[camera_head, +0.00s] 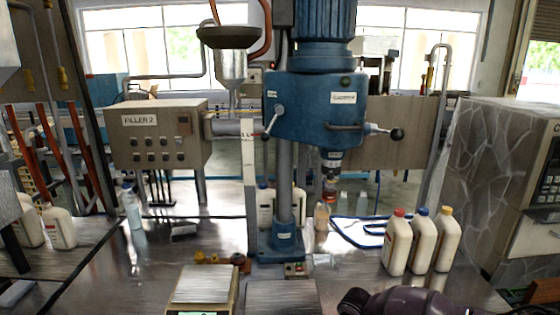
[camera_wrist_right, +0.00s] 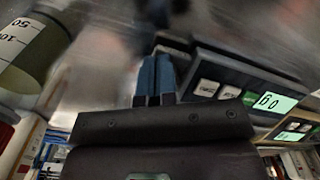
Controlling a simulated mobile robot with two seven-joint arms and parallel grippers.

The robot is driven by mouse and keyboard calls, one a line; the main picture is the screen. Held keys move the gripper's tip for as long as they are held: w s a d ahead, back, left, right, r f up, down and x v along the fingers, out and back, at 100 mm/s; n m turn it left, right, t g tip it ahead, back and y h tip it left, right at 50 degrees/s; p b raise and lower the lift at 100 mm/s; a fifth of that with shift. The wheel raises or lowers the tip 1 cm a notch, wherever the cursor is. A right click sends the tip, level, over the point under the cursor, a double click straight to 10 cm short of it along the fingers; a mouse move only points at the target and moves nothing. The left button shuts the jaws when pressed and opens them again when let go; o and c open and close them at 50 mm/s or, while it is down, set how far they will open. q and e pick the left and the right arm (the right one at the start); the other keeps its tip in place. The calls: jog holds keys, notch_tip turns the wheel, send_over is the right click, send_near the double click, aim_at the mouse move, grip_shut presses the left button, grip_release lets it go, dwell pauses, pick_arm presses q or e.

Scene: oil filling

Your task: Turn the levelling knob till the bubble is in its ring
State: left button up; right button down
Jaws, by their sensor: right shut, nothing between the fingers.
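A balance (camera_head: 203,285) with a pale square pan and a lit green display stands at the bottom of the head view, left of centre. I cannot make out a levelling knob, bubble or ring in either view. My right gripper (camera_wrist_right: 154,75) shows in the right wrist view with its blue fingers together and empty. Right of the fingers is a dark panel (camera_wrist_right: 232,82) with pale keys and a lit green display (camera_wrist_right: 270,102). I cannot tell whether the fingertips touch anything. My left gripper is not in view.
A blue drill-like filling machine (camera_head: 315,108) stands on a column behind the balance. Small brass-coloured pieces (camera_head: 207,258) lie behind the balance. White bottles (camera_head: 398,242) with coloured caps stand at right. A graduated vessel (camera_wrist_right: 30,45) is at the wrist view's upper left.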

jog(key=shift+s+a+f+p, duration=0.15)
jog(key=shift+s+f+p, duration=0.15)
jog(key=shift+s+f, duration=0.4)
jog(key=shift+r, duration=0.1)
jog(key=shift+w+r, duration=0.1)
jog(key=shift+r, duration=0.5)
jog(key=shift+w+d+r, duration=0.1)
jog(key=shift+r, duration=1.15)
jog(key=shift+w+d+r, duration=0.1)
jog(key=shift+r, duration=1.15)
